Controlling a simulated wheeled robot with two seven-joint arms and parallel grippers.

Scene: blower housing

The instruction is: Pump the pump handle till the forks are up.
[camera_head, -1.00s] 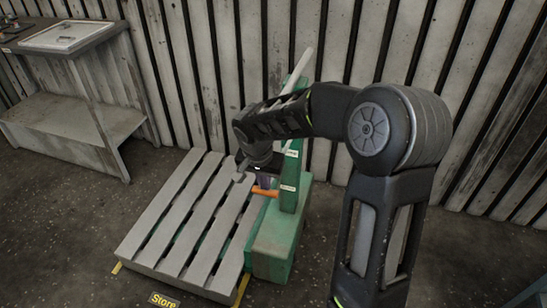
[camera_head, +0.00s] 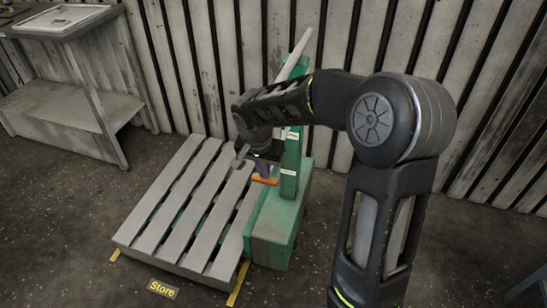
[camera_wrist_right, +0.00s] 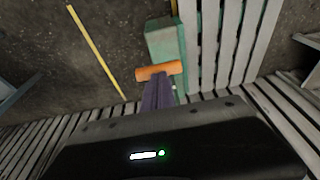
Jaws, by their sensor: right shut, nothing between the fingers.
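The green lift (camera_head: 278,232) stands against the right side of the grey slatted pallet (camera_head: 190,200). An orange bar (camera_head: 265,181) sticks out low from its upright, toward the pallet; it looks like the pump handle's grip. My right gripper (camera_head: 263,168) reaches down to this bar from above. In the right wrist view, its purple fingers (camera_wrist_right: 157,95) are shut and end at the orange bar (camera_wrist_right: 160,70), with nothing between them. I cannot tell whether they touch it. The forks are hidden under the pallet, which sits low over the floor. My left gripper is not in view.
A pale pole (camera_head: 297,52) slants up behind the lift's upright, near the plank wall (camera_head: 400,60). A worn workbench (camera_head: 60,100) stands at the far left. The floor at the front left is clear.

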